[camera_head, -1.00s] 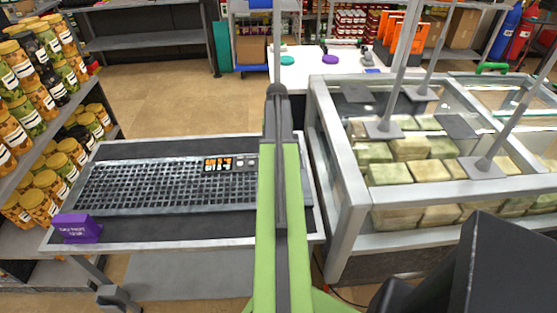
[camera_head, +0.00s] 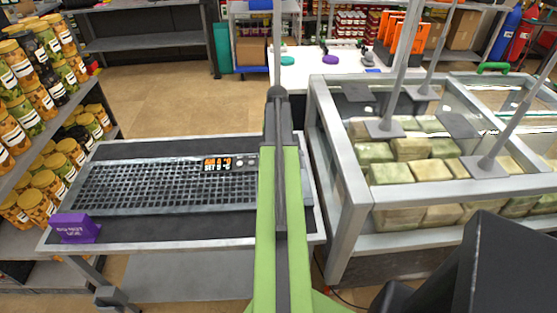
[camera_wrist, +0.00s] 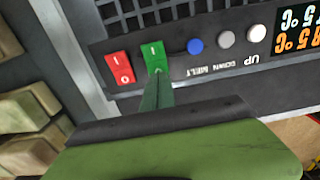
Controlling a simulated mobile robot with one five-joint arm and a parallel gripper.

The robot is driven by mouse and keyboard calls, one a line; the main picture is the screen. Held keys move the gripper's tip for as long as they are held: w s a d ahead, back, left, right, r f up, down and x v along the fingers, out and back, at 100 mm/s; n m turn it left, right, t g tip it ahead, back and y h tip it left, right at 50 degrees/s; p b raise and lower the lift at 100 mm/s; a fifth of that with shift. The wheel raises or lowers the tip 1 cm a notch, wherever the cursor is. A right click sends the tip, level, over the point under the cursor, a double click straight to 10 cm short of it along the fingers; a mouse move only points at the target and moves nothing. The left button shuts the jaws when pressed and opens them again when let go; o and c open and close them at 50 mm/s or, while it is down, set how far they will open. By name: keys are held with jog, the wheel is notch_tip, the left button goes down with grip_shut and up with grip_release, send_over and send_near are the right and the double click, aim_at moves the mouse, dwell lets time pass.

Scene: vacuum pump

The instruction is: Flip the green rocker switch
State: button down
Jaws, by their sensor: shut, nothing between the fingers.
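The green rocker switch (camera_wrist: 153,54) is on a dark control panel in the wrist view, marked with a white line. It sits between a red rocker switch (camera_wrist: 119,68) and a blue button (camera_wrist: 195,46). My gripper (camera_wrist: 158,76) is shut and empty, its dark green fingers reaching up from below. The fingertips are at the lower edge of the green switch and cover part of it. I cannot tell whether they touch it. In the head view my green arm hides the switches.
The panel also has grey and white buttons and an orange display (camera_head: 217,164). The sealer table (camera_head: 150,242) carries a purple sign (camera_head: 75,227). A glass-walled freezer (camera_head: 345,190) with several blocks stands close on the right. Shelves of jars (camera_head: 40,120) are on the left.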

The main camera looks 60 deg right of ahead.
notch_tip(320, 180, up, 7)
jog(key=p, duration=0.7)
dwell(0.4)
